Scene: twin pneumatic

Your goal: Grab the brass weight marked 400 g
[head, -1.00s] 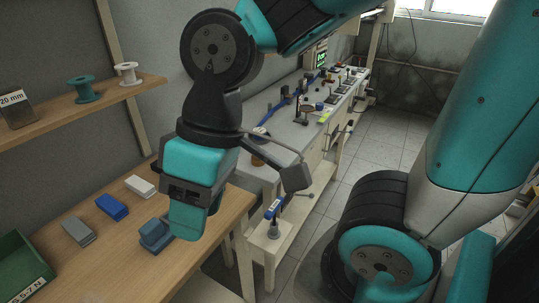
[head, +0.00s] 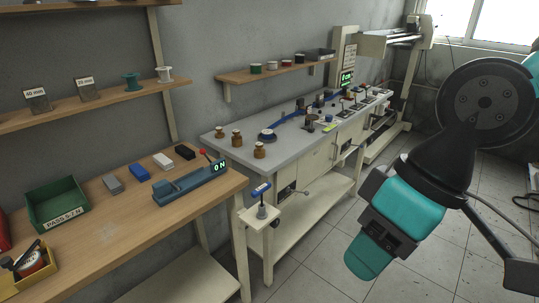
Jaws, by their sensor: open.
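Three brass-coloured weights stand upright on the near left end of the grey bench: one at the back left (head: 221,132), one in the middle (head: 237,139) and one nearest the front (head: 259,151). Their markings are too small to read, so I cannot tell which is 400 g. My gripper (head: 372,252) is open and seems empty, in front of the bench and well to the right of the weights. It points down and left, over the tiled floor. Its far finger is partly hidden.
A wooden table (head: 110,235) at left carries a green bin (head: 57,203), small blocks and a blue device reading "0 N" (head: 190,183). A small stand (head: 261,216) juts out before the bench. Floor (head: 310,255) beside my gripper is clear.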

